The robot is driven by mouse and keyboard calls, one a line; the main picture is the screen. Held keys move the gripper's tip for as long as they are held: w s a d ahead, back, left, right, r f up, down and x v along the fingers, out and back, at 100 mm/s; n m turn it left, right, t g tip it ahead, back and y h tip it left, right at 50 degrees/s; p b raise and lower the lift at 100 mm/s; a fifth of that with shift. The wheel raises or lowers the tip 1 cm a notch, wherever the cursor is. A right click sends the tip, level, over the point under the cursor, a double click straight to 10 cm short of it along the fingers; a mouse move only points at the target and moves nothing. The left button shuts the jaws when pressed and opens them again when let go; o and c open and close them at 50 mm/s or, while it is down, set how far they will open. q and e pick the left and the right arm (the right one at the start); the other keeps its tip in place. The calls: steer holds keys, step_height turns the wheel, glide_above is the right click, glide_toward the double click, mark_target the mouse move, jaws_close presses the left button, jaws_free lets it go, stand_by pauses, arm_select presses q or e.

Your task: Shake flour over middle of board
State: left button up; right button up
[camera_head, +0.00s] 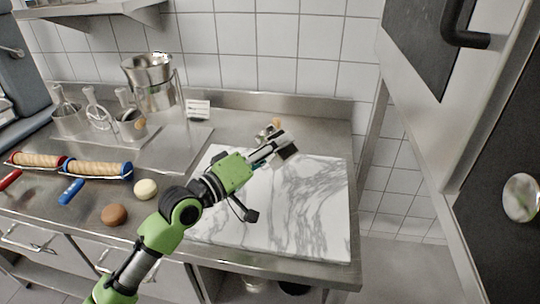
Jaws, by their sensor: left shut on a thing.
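The board (320,195) is a white marble slab with grey veins, lying flat on the steel counter. My left gripper (280,143) is over the back part of the board, reaching in from the lower left. It is shut on a small pale metallic object (285,136), which seems to be the flour shaker. The gripper and arm hide much of it, and its tilt is hard to tell. I cannot make out any flour on the white marble. My right gripper is not in view.
Two rolling pins (97,169), a pale dough ball (146,189) and a brown ball (114,215) lie on the left counter. Steel containers with utensils (132,124) and a metal pot (150,80) stand behind. A cabinet door (430,110) is at right.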

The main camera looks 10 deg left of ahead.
arm_select(q)
steer(key=shift+w+d+r, duration=0.2)
steer(key=n, duration=0.3)
steer(key=n+p, duration=0.1)
steer(key=shift+s+f, duration=0.35)
steer(key=shift+f, duration=0.05)
steer(key=n, duration=0.2)
steer(key=shift+s+d+f+n+p, duration=0.1)
steer(key=shift+f+n+p, duration=0.15)
steer(key=shift+n+p, duration=0.05)
steer(key=n+p, duration=0.2)
steer(key=n, duration=0.1)
steer(key=f+n+p, duration=0.1)
steer(key=n, duration=0.1)
steer(key=shift+w+y+p, duration=0.25)
steer(key=shift+y+p, duration=0.05)
steer(key=shift+p, duration=0.1)
steer(key=shift+a+f+n+p, duration=0.25)
steer(key=shift+a+n+p, duration=0.1)
steer(key=shift+n, duration=0.55)
steer(key=shift+d+f+n, duration=0.1)
steer(key=shift+f+n, duration=0.1)
steer(key=shift+n, duration=0.1)
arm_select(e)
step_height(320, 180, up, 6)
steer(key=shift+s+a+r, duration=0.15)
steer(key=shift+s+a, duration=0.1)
